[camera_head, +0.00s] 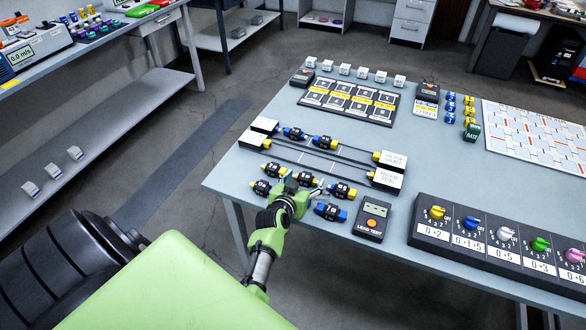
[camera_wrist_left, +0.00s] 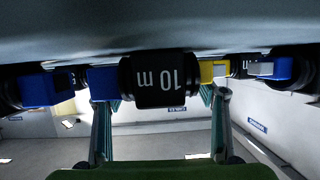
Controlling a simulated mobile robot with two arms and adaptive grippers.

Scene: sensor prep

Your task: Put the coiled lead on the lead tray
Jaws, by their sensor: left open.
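Several coiled leads, short black bodies with blue or yellow ends, lie on the near left of the table in the head view. My left gripper (camera_head: 302,183) is at these leads, its fingers open on either side of one lead (camera_head: 306,178). In the left wrist view a black lead marked 10 m (camera_wrist_left: 160,80) sits between the open fingers (camera_wrist_left: 160,110), with blue and yellow ends beside it. I cannot tell whether the fingers touch it. Other leads show nearby, one blue-ended (camera_head: 330,212) and one yellow-ended (camera_head: 342,190). I cannot tell which thing is the lead tray.
A lead tester (camera_head: 373,215) stands right of the leads. Two white labelled blocks (camera_head: 388,170) stand behind it, joined to the left by dark lines. A knob panel (camera_head: 490,240) fills the right front edge. A grid board (camera_head: 350,98) lies farther back.

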